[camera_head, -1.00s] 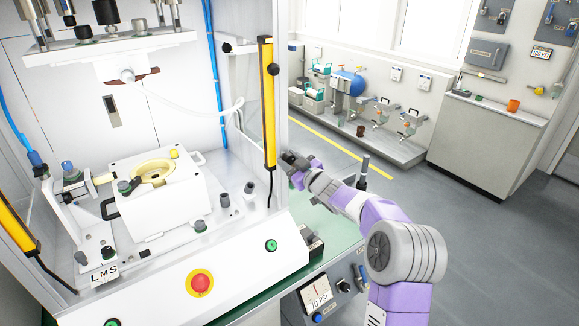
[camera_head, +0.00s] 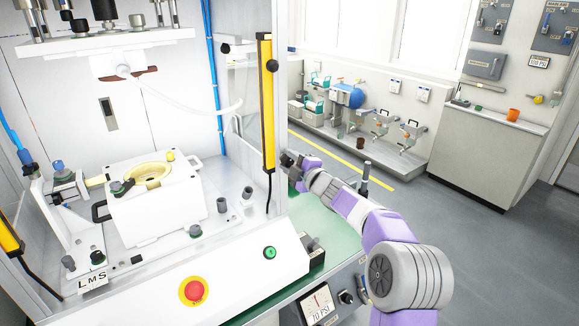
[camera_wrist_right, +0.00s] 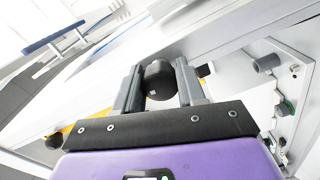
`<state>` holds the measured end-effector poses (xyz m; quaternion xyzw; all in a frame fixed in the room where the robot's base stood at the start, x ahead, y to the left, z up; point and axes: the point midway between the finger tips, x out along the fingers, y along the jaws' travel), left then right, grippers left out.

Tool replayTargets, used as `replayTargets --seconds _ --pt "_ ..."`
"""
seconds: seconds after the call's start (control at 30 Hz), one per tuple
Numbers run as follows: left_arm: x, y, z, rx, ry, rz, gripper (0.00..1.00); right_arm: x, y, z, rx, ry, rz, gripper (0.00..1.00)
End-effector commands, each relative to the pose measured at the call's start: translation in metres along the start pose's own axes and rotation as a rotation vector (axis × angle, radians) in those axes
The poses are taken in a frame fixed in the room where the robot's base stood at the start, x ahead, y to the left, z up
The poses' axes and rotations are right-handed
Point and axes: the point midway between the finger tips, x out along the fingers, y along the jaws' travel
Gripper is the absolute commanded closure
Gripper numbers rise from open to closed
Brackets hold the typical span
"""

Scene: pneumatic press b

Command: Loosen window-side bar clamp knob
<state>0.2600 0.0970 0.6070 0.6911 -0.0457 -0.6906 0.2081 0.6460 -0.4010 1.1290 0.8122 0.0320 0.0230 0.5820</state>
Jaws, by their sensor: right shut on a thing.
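The yellow bar (camera_head: 265,110) stands upright on the right post of the press frame, with a black round knob (camera_head: 273,66) on its upper part. My right gripper (camera_head: 287,160) is at the outer side of this post, beside the bar's lower half. In the right wrist view a dark rounded knob (camera_wrist_right: 158,78) sits between the two grey fingers of my right gripper (camera_wrist_right: 158,88), which are shut on it. The post hides part of the gripper in the head view. A second black knob (camera_wrist_right: 53,142) shows at lower left in the wrist view. My left gripper is out of view.
The white fixture box (camera_head: 155,205) stands on the press bed, left of the post. A red stop button (camera_head: 194,291) and a green button (camera_head: 269,253) are on the front panel. A dark upright post (camera_head: 366,172) stands close behind my right forearm. Open floor lies to the right.

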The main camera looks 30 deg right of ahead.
Motion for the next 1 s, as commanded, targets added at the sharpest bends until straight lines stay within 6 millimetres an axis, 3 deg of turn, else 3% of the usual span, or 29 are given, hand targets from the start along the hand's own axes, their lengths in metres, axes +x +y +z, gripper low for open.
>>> replayTargets --seconds 0.33,0.9,0.93,1.0 --pt "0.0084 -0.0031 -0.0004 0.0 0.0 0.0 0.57 0.0 0.0008 0.0009 -0.144 -0.003 0.001 0.91" --pt "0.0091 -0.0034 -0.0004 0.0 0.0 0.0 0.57 -0.0001 0.0027 0.0005 -0.17 -0.002 0.004 0.91" --pt "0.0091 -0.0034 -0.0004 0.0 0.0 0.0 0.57 -0.0001 0.0027 0.0005 -0.17 -0.003 0.004 0.56" --pt "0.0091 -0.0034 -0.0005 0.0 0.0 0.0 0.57 -0.0001 0.0025 0.0005 -0.17 -0.002 0.003 0.45"
